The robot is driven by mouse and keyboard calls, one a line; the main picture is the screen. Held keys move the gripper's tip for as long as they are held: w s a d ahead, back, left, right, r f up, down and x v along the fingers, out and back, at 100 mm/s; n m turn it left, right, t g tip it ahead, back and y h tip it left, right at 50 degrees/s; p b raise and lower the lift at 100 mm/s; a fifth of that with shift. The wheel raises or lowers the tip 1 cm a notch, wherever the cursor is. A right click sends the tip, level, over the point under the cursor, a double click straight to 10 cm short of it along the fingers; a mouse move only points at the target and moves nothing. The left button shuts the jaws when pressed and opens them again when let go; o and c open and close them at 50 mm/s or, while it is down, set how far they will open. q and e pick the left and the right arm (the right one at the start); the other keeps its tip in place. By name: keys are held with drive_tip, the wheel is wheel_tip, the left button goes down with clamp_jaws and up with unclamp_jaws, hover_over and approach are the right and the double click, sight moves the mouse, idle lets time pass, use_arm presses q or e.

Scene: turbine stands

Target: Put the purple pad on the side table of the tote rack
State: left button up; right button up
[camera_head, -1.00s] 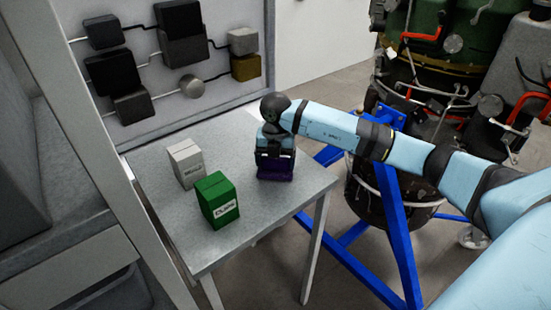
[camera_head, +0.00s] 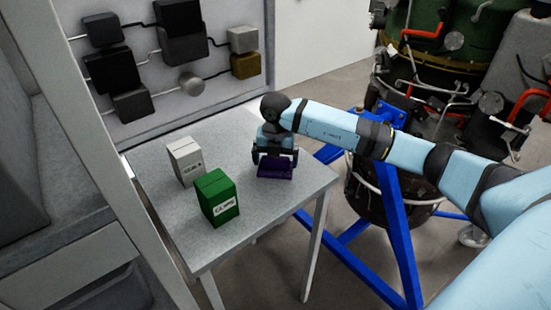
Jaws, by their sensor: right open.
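The purple pad (camera_head: 275,173) lies on the grey side table (camera_head: 240,235), near its right edge. My right gripper (camera_head: 275,160) points down right over the pad, with its fingers spread open. The fingers stand close to the pad's top; whether they touch it cannot be told. The gripper hides the pad's far part. My left gripper is out of view.
A green box (camera_head: 217,198) and a white box (camera_head: 186,162) stand on the table left of the pad. A panel with dark blocks (camera_head: 180,33) rises behind. A blue stand (camera_head: 398,230) with machinery is right of the table. The front right tabletop is clear.

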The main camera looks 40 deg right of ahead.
drive_tip(key=shift+r+p, duration=1.2)
drive_tip(key=shift+r, duration=0.75)
drive_tip(key=shift+r+p, duration=0.95)
drive_tip(key=shift+r, duration=0.65)
drive_tip(key=shift+s+f, duration=0.15)
